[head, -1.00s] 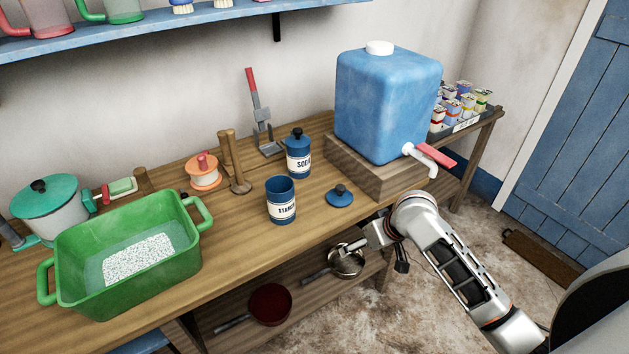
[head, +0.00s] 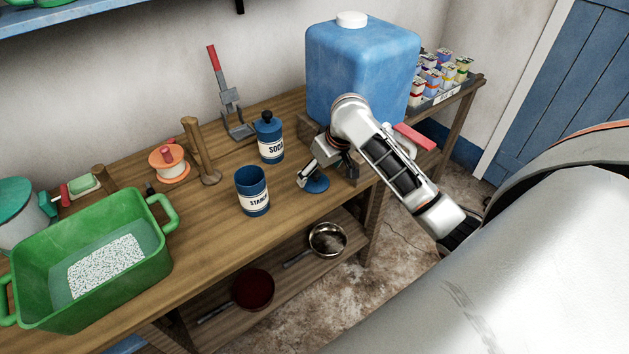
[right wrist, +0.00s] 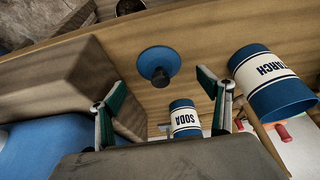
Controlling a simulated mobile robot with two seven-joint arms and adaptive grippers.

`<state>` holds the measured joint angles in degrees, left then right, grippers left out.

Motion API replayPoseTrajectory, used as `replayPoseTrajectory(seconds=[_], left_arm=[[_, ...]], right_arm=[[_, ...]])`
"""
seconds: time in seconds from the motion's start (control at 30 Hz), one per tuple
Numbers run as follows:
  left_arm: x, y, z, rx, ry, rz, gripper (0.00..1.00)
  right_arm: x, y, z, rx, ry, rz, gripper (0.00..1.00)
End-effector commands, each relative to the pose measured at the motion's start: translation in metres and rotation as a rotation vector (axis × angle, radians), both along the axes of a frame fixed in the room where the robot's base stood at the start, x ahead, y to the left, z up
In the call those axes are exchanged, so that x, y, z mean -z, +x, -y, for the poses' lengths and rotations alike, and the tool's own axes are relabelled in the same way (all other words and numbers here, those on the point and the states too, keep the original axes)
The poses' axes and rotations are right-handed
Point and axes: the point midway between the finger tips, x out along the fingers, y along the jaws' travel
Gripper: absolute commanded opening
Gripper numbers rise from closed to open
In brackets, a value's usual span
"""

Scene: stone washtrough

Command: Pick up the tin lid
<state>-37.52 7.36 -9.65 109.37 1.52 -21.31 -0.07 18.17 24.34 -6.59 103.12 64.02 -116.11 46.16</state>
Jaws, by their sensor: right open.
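The tin lid is a round blue disc with a dark knob, lying on the wooden table (head: 225,218). In the head view the lid (head: 317,185) is partly hidden by my right gripper (head: 303,180). In the right wrist view the lid (right wrist: 159,61) lies knob up, just beyond and between the two spread fingertips of my right gripper (right wrist: 155,88). That gripper is open and empty, apart from the lid. The open blue STARCH tin (head: 252,192) stands left of the lid, and the lidded SODA tin (head: 269,140) stands behind it. My left gripper is in neither view.
The wooden block under the blue water container (head: 360,70) is close to the right of the lid. The STARCH tin (right wrist: 272,85) is close to one finger in the wrist view. A green basin (head: 150,262) stands at the left. Pans lie on the lower shelf.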

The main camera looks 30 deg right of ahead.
Motion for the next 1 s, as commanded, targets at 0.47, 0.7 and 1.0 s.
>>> replayPoseTrajectory(seconds=[0.47,0.7,1.0], left_arm=[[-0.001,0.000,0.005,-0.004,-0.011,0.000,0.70],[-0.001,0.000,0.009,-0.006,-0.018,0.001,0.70],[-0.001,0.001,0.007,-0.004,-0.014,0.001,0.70]], right_arm=[[0.037,0.022,-0.001,-0.001,0.000,0.001,0.78],[0.037,0.022,-0.001,-0.001,0.000,0.000,0.47],[0.037,0.022,-0.001,0.000,0.000,0.000,0.39]])
